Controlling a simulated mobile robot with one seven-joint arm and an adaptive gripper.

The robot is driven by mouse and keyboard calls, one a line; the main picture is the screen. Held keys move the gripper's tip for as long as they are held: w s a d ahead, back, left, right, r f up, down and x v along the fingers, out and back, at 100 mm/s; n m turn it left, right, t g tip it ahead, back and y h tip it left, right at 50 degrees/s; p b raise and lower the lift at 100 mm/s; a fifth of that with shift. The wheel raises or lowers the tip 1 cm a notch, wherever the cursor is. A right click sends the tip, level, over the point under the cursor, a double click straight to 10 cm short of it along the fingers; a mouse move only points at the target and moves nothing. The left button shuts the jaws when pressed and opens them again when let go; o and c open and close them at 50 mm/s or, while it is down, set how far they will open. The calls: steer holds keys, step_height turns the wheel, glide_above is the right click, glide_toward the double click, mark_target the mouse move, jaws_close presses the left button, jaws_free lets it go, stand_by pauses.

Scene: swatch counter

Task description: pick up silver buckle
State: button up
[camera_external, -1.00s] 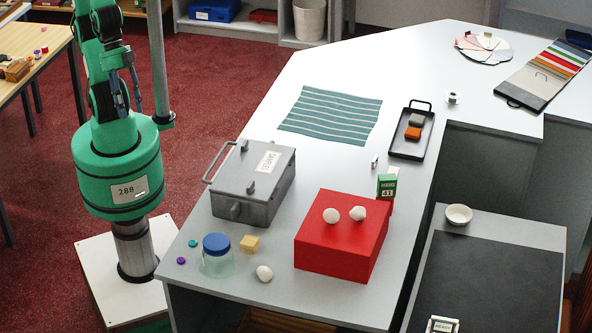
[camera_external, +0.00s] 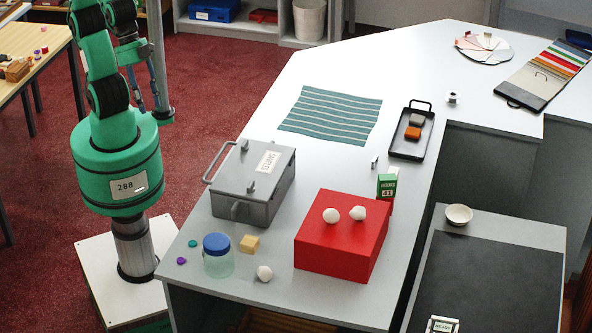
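I cannot make out a silver buckle for certain. A small pale, metallic-looking piece (camera_external: 374,161) stands on the grey counter, left of the black tray, too small to identify. A small white-and-black block (camera_external: 452,98) sits farther back near the counter's inner edge. My green arm is folded up above its base at the left. What looks like my gripper (camera_external: 148,100) hangs beside the upright pole, clear of the counter and far from both pieces. Its fingers are partly lost against the arm and pole, so its opening is unclear.
The grey lidded box (camera_external: 262,205), blue-lidded jar (camera_external: 217,262) and red box (camera_external: 335,255) with two white lumps crowd the near counter. A striped cloth (camera_external: 331,114) lies behind. The black tray (camera_external: 400,148) holds two blocks. Bare counter lies between cloth and red box.

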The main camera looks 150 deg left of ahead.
steer(key=w+a+m+g+p, duration=0.1)
steer(key=w+a+m+p, duration=0.15)
steer(key=w+a, duration=0.65)
steer(key=w+a+m+g+y+p, duration=0.1)
steer(key=w+a+p, duration=0.3)
steer(key=a, duration=0.9)
steer(key=w+a+m+g+p, duration=0.1)
steer(key=w+a, duration=0.8)
steer(key=a, duration=0.2)
steer(key=a+f+m+g+p, duration=0.15)
steer(key=a+f, duration=0.25)
steer(key=a, duration=0.5)
steer(key=a+f+m+p, duration=0.15)
steer(key=a+f, duration=0.25)
steer(key=a, duration=0.5)
steer(key=s+a+f+m+g+p, duration=0.1)
steer(key=s+a+f+p, duration=0.1)
steer(key=a+f, duration=0.5)
steer(key=s+a+f+p, duration=0.2)
steer(key=s+a+f, duration=0.3)
steer(key=a, duration=0.7)
step_height(320, 180, down, 2)
steer(key=shift+s+f+m+g, duration=0.25)
steer(key=shift+m+g, duration=0.1)
